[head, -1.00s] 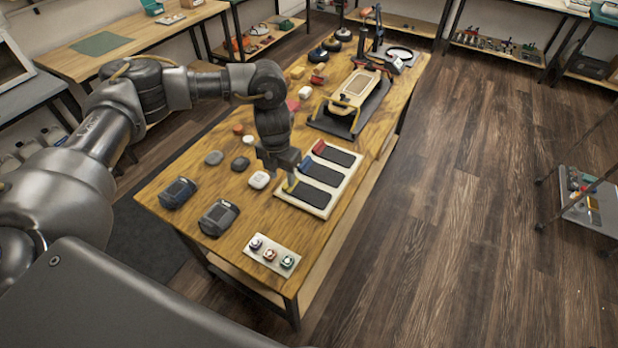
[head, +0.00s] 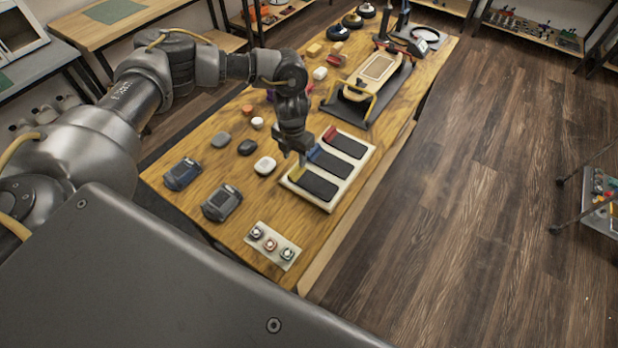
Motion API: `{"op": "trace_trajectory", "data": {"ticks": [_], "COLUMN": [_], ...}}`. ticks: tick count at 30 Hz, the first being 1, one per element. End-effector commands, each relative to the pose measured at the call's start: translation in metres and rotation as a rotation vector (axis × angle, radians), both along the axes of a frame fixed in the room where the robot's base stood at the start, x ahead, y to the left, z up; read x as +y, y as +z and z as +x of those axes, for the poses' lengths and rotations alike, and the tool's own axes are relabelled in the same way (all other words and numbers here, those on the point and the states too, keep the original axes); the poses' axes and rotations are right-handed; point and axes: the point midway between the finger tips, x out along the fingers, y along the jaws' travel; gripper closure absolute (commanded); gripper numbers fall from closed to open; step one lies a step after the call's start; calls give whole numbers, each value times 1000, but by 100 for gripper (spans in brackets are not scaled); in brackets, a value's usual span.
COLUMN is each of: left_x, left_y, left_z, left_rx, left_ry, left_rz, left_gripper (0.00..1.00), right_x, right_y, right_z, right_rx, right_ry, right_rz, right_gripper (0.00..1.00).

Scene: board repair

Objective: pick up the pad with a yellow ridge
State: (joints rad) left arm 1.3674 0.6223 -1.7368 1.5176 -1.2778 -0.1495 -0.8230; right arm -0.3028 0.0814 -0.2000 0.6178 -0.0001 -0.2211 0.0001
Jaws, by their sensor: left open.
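The pad with a yellow ridge is a dark flat pad (head: 318,186) with its yellow ridge (head: 296,173) at the left end. It lies nearest in a pale tray (head: 345,191), beside a pad with a blue ridge (head: 332,163) and a pad with a red ridge (head: 346,144). My left gripper (head: 301,161) is open and points down at the yellow ridge end, close to the blue ridge. Its fingers partly hide that area, and I cannot tell whether they touch the ridge. My right gripper is not in view.
Two dark handheld devices (head: 222,203) and a plate with several round buttons (head: 273,246) are on the near table. Small grey, white and orange blocks (head: 221,139) lie left of the gripper. A clamp fixture (head: 368,95) stands behind the tray.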

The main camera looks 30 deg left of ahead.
Motion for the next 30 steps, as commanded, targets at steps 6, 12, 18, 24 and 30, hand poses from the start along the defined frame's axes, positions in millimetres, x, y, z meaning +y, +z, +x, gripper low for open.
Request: {"op": "trace_trajectory", "data": {"ticks": [6,12,18,24,30], "left_x": [-1,-2,-2,-2,-2], "left_y": [-8,-39,-52,-53,-52], "left_z": [-1,0,1,1,1], "left_rx": [3,3,-1,-1,0], "left_ry": [1,1,0,0,0], "left_rz": [1,1,0,0,0], "left_gripper": [58,58,58,61,87], "right_x": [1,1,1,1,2], "right_y": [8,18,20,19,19], "right_z": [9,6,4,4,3], "right_rx": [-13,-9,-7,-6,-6], "right_ry": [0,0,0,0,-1], "right_rz": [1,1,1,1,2], "right_gripper": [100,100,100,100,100]}}
